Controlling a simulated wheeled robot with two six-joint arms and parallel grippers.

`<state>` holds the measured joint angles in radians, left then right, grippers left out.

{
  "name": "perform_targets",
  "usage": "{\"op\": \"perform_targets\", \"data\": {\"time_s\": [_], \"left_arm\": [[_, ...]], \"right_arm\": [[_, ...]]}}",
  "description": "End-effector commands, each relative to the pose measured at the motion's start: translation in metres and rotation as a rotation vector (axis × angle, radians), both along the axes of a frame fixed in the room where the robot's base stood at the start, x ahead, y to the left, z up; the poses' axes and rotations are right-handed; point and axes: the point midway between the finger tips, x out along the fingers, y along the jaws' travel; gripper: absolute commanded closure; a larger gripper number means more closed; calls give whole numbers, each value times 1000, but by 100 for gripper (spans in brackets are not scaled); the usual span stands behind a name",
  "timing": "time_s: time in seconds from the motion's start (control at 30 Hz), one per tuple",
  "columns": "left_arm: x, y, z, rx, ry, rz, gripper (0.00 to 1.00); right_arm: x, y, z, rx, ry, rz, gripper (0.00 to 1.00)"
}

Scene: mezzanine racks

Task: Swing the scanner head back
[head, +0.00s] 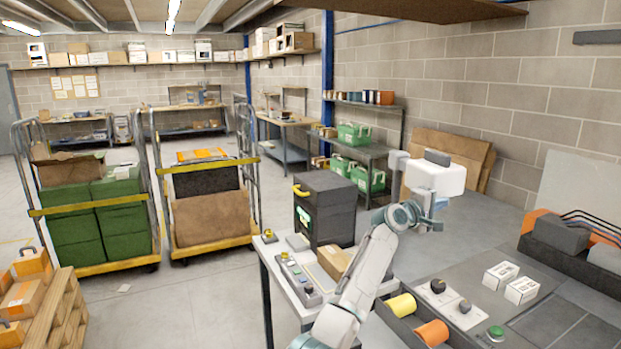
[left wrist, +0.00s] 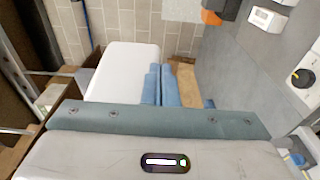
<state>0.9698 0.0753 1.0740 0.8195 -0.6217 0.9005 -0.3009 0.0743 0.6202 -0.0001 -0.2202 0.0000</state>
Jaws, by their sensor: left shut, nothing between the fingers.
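The scanner head (head: 437,178) is a white rounded box with a dark block on top, at the right of centre in the head view. A grey post or bracket stands at its left. My left gripper (head: 440,203) is just under and in front of it. In the left wrist view its blue fingers (left wrist: 161,84) are together and hold nothing. The white scanner head (left wrist: 125,68) lies right beside them on the left; I cannot tell whether they touch. My right gripper is not in view.
A bench with a button panel (head: 297,276), a dark box (head: 325,207) and a cardboard box (head: 334,261) stands left of my arm. Caged trolleys stand further left.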

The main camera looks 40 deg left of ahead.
Motion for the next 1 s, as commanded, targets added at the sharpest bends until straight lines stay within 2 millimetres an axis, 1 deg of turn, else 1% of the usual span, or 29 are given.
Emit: {"op": "perform_targets", "data": {"time_s": [0.1, 0.23, 0.83, 1.0], "left_arm": [[6, -5, 0, -1, -1, 6, 100], [8, -7, 0, -1, 0, 9, 100], [8, -7, 0, -1, -1, 10, 100], [8, -7, 0, -1, 0, 9, 100]], "right_arm": [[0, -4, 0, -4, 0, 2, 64], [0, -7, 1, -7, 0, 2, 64], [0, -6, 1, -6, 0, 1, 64], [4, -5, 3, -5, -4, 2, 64]]}}
